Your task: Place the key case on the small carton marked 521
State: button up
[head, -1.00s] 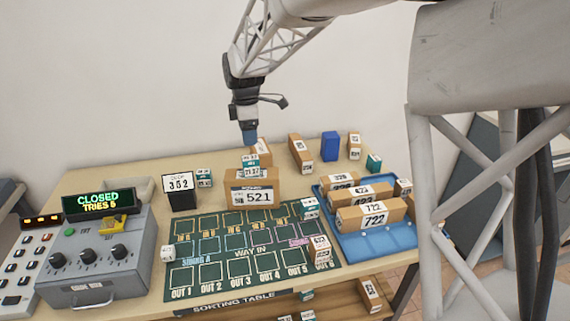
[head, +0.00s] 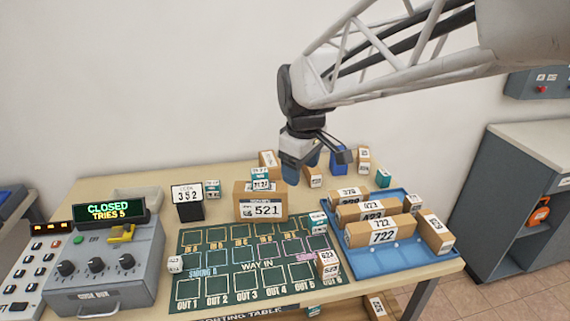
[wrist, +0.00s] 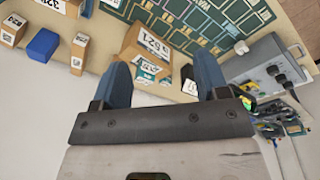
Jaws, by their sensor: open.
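The small carton marked 521 (head: 245,213) is a brown box standing behind the green board, its label facing the head camera. It also shows in the wrist view (wrist: 137,38). A teal and white box (head: 260,174) shows above its back edge; I cannot tell whether it rests on it or behind it. A plain blue upright block (head: 339,158), possibly the key case, stands at the back right and shows left in the wrist view (wrist: 42,45). My gripper (head: 301,168) is open, with blue fingers, above the table's back, right of carton 521. Nothing shows held between the fingers (wrist: 160,68).
A blue tray (head: 378,268) with several numbered cartons lies at the right. The green sorting board (head: 258,264) fills the front middle. A grey dial console (head: 107,270) stands left, beside a black 352 sign (head: 189,208). Brown cartons stand near the blue block.

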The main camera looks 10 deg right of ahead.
jog(key=s+d+f+m, duration=0.1)
jog(key=s+m, duration=0.3)
jog(key=s, duration=0.6)
jog(key=s+d+f+m+t, duration=0.1)
jog(key=s+d+f+m, duration=0.1)
jog(key=s, duration=0.8)
jog(key=f+m, duration=0.1)
jog(key=m, duration=0.1)
jog(key=shift+d+m, duration=0.25)
jog(key=shift+m, duration=0.15)
